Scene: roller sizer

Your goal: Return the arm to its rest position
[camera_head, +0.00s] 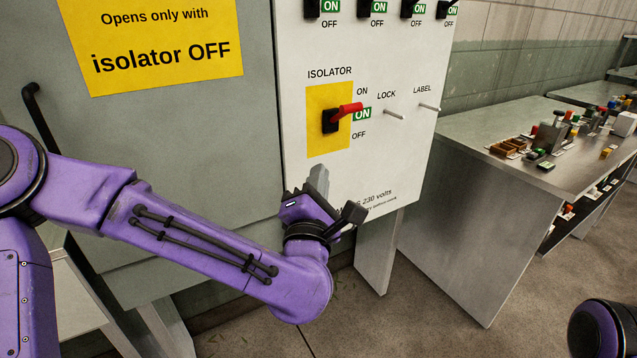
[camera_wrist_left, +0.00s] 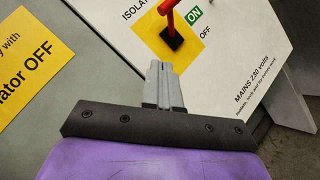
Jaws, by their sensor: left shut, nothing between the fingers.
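My left arm (camera_head: 200,225) is purple and reaches in from the left across the front of the grey cabinet. Its gripper (camera_head: 318,180) is just below the isolator switch, with its grey fingers pointing up. In the left wrist view the gripper fingers (camera_wrist_left: 162,85) are shut together with nothing between them. The isolator's red handle (camera_head: 349,109) sits on a yellow plate above the fingers, apart from them, beside a green ON tag. The handle also shows at the top of the left wrist view (camera_wrist_left: 168,12). A rounded part of my right arm (camera_head: 596,330) shows at the bottom right; its gripper is out of view.
The white panel (camera_head: 300,180) carries LOCK (camera_head: 394,114) and LABEL (camera_head: 429,107) pegs and a row of black switches above. A grey bench (camera_head: 470,150) with small parts stands at right. A black cabinet handle (camera_head: 40,120) is at left. Open floor lies in front.

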